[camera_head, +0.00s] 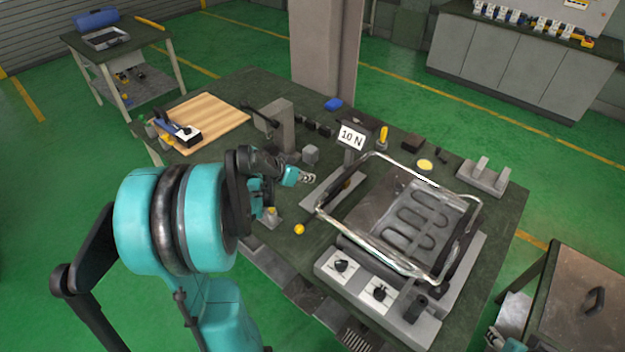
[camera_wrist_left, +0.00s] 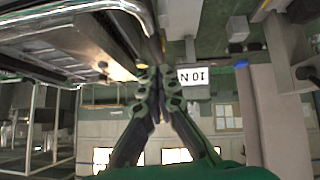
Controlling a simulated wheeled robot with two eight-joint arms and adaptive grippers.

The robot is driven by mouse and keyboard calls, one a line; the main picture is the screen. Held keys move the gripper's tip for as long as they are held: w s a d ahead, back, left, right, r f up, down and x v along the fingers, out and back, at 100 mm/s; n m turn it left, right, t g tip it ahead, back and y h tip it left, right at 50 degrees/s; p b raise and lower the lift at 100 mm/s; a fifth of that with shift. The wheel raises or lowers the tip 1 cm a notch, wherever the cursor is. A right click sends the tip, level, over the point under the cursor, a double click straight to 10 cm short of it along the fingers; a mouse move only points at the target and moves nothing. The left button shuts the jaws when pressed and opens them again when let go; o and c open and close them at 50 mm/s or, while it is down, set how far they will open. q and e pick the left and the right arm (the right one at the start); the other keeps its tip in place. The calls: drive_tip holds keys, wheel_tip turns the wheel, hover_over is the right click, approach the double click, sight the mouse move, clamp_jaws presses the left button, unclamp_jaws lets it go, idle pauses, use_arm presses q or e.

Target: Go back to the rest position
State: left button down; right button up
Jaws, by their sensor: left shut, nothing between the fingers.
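My left gripper (camera_head: 308,178) is over the workbench, left of the heating device; its fingers are shut and empty. In the left wrist view its fingertips (camera_wrist_left: 160,76) meet, in front of the upside-down 10 N sign (camera_wrist_left: 193,76). The heating device has a grey plate with coiled heating elements (camera_head: 415,222) inside a shiny tube frame (camera_head: 388,262). The wrist view shows this frame (camera_wrist_left: 140,12) close to the fingers, and I cannot tell the gap. At the bottom right edge of the head view, a small teal and grey part looks like my right gripper (camera_head: 496,338), mostly cut off.
The dark workbench (camera_head: 245,85) holds a wooden board (camera_head: 212,118), a grey block stand (camera_head: 281,125), the 10 N sign (camera_head: 351,137) and a grey two-post block (camera_head: 483,176). A side table (camera_head: 600,290) stands at right. Green floor lies open around the bench.

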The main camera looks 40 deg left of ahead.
use_arm(q)
drive_tip(key=s+d+f+g+y+b, duration=0.1)
drive_tip(key=s+d+b, duration=0.3)
drive_tip(key=s+d, duration=0.4)
drive_tip(key=s+d+f+g+b, duration=0.1)
drive_tip(key=s+d+b, duration=0.3)
drive_tip(key=d, duration=1.1)
drive_tip(key=s+f, duration=0.1)
drive_tip(key=s, duration=0.2)
drive_tip(key=shift+s+d+f+y, duration=0.15)
drive_tip(key=shift+s+f+y, duration=0.15)
drive_tip(key=shift+s+y, duration=0.1)
